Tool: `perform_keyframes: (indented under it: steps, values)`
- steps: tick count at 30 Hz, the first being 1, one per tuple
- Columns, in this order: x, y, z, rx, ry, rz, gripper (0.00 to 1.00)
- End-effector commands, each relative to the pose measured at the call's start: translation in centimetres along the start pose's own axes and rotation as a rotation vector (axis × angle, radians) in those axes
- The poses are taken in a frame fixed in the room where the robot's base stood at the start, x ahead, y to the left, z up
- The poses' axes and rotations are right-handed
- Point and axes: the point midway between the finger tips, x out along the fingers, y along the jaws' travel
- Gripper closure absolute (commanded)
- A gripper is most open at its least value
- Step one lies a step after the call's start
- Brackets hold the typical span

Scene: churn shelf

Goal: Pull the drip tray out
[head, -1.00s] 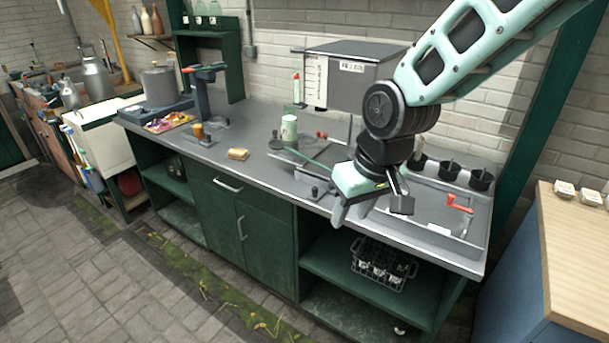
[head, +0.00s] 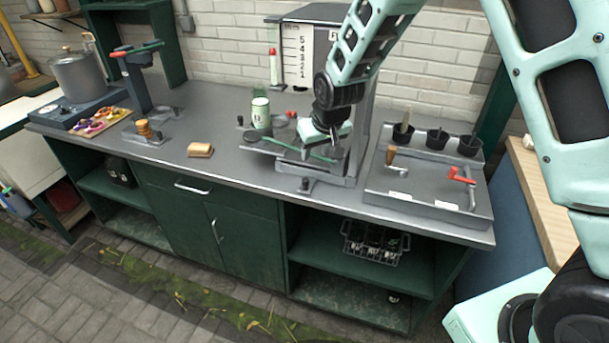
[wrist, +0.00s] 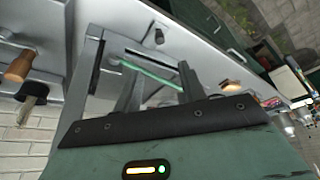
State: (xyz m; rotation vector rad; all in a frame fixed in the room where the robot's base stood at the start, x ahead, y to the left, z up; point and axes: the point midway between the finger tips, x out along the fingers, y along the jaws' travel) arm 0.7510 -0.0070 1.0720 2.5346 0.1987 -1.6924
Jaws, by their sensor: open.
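The drip tray (head: 325,179) appears to be the low grey tray at the foot of the dispenser with the level scale, with a small black knob (head: 305,184) at its front. In the wrist view the knob (wrist: 159,36) stands beyond my fingertips. My gripper (head: 331,150) is over the tray, behind the knob and apart from it. In the wrist view my gripper (wrist: 158,80) has its two fingers spread with nothing between them that I can see held. A thin green rod (wrist: 150,74) crosses behind the fingers. My gripper partly hides the tray.
A green-and-white can (head: 261,113) stands left of the tray. A sponge-like block (head: 200,150) lies farther left. The counter front edge is clear.

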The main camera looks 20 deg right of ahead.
Motion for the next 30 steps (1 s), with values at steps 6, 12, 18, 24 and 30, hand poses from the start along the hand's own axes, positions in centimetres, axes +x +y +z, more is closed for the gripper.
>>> perform_keyframes:
  steps: [6, 12, 18, 24, 30]
  values:
    - [3.9, 0.0, 0.0, 0.0, -0.005, 0.001, 0.59]
    - [7.3, 0.0, 0.0, 0.0, -0.004, 0.0, 0.59]
    - [10.7, 0.0, 0.0, 0.0, -0.003, 0.0, 0.59]
    - [13.2, 0.0, 0.0, 0.0, -0.002, 0.0, 0.59]
    - [14.3, 0.0, 0.0, 0.0, -0.001, -0.001, 0.59]
